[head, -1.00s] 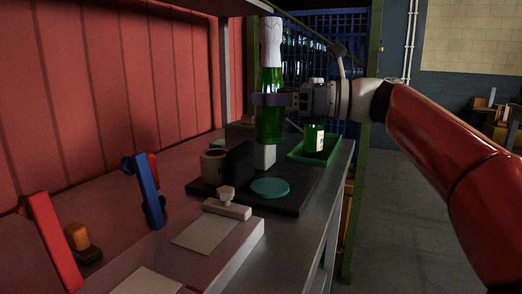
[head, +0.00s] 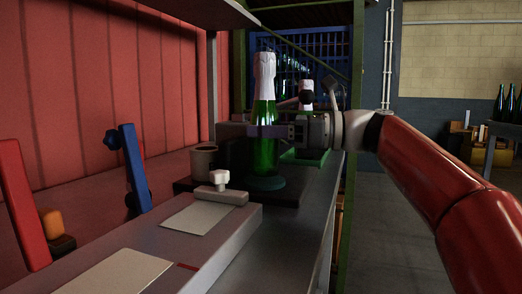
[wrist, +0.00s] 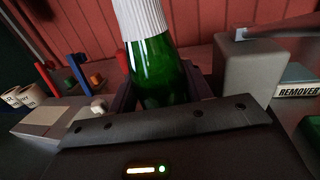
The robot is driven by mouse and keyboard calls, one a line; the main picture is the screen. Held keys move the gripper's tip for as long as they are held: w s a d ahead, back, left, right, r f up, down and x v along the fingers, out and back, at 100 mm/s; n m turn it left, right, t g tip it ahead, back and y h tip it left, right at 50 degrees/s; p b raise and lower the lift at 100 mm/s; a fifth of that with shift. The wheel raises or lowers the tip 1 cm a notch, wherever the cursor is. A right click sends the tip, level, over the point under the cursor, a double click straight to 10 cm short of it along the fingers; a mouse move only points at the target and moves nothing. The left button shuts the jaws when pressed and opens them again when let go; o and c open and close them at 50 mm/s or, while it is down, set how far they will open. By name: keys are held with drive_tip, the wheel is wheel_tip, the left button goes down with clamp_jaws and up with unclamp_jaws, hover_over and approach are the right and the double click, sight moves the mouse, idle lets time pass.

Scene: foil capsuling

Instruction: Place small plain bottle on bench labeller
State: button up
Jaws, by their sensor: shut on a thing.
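A green bottle (head: 265,125) with white foil over its neck and no label in sight stands upright in my gripper (head: 268,131). My gripper is shut around its body.
A green tray (head: 305,155) with another foil-topped bottle (head: 306,92) is behind my gripper. A white-knobbed block (head: 221,194) and pale sheets (head: 198,218) lie in front. A box marked REMOVER (wrist: 298,90) shows in the wrist view. Red and blue stands are at left.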

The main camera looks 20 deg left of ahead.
drive_tip(key=shift+f, duration=0.5)
drive_tip(key=shift+r, duration=0.15)
drive_tip(key=o, duration=0.8)
drive_tip(key=shift+f, duration=0.2)
drive_tip(key=o, duration=0.5)
